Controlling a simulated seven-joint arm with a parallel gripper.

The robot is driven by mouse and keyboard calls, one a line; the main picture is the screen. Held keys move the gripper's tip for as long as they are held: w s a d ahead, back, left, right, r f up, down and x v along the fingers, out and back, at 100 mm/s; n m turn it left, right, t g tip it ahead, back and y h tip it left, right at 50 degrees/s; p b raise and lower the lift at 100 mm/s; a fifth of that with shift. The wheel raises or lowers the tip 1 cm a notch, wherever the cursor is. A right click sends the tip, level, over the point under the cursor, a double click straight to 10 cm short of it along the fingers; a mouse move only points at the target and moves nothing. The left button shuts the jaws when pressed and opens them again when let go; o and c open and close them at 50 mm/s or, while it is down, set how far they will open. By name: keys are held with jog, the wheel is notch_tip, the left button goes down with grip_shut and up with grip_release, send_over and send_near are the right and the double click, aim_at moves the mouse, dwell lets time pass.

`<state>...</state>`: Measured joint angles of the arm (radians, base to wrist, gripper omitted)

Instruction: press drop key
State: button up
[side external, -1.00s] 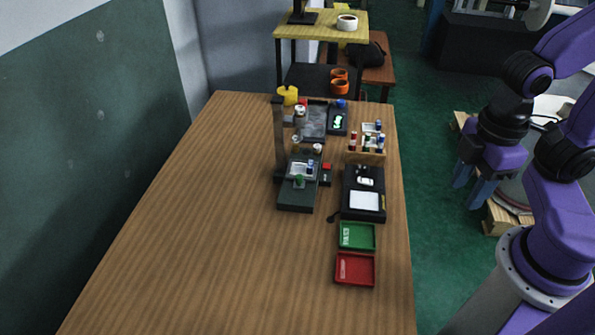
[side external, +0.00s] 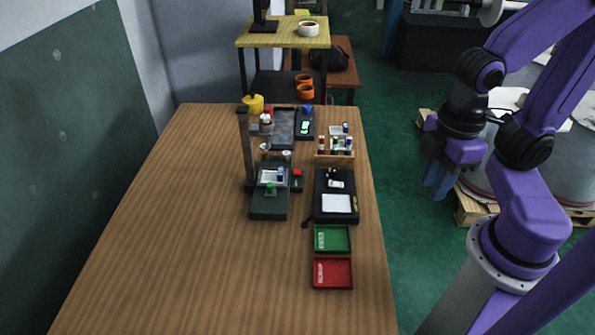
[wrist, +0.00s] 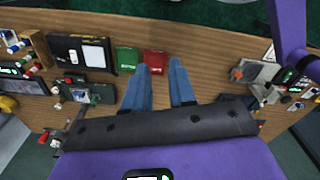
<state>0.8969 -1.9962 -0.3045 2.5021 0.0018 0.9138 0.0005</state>
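The film tower (side external: 247,150) is a dark upright column on a dark green base (side external: 268,207) at the table's middle. A small green key (side external: 270,188) is at the front of the base, and a small red key (side external: 297,173) is at its right side. I cannot read which is the drop key. The tower's base area also shows at the left of the wrist view (wrist: 80,97). My gripper (side external: 438,188) hangs off the table's right side, apart from the tower. In the wrist view my gripper (wrist: 159,66) is open and empty, its two blue fingers apart.
A black box with a white panel (side external: 336,204) stands right of the tower. A green tray (side external: 332,250) and a red tray (side external: 333,285) lie in front of it. A bottle rack (side external: 335,160) and a yellow pot (side external: 253,104) are behind. The table's front left is clear.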

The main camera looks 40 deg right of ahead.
grip_shut()
dwell(1.4)
